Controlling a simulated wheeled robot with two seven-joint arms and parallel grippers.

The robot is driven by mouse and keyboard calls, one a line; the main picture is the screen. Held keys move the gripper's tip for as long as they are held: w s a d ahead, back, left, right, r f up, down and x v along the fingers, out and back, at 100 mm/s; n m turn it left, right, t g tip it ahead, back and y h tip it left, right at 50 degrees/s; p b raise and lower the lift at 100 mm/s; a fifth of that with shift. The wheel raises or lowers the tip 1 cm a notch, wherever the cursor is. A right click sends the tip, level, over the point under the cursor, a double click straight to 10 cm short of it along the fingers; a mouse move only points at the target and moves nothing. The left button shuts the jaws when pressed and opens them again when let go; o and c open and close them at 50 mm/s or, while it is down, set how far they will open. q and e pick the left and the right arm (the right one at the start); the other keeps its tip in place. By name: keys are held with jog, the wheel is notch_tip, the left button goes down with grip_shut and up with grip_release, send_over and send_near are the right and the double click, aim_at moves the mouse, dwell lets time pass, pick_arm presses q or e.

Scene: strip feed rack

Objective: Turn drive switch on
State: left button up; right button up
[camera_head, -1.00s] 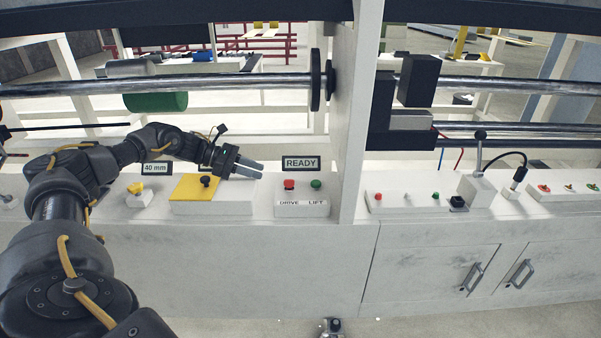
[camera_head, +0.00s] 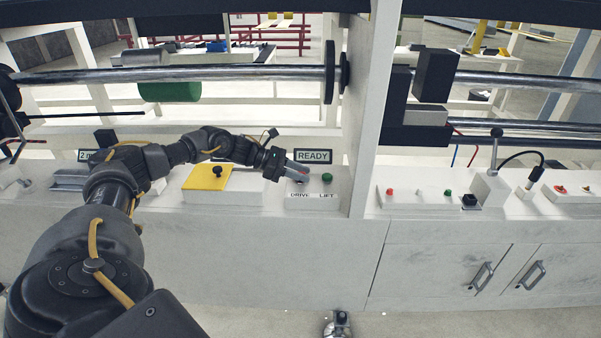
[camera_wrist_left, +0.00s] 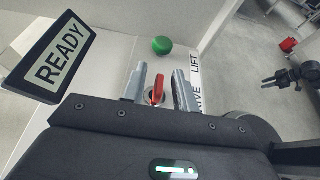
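The red drive switch (camera_wrist_left: 158,90) stands on the white panel box (camera_head: 312,200), on the DRIVE side of its label. In the left wrist view it shows as a narrow red knob between the two grey fingers of my left gripper (camera_wrist_left: 158,86), with a gap on each side. In the head view my left gripper (camera_head: 298,172) is over the left part of the box, and its fingers hide most of the switch. The left gripper is open.
The green lift button (camera_head: 327,179) is just right of the fingers. The READY display (camera_head: 314,156) stands close behind. A yellow plate (camera_head: 208,178) with a black knob (camera_head: 217,171) is left, and a white upright post (camera_head: 367,130) is right.

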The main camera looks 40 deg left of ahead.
pick_arm(q)
grip_shut()
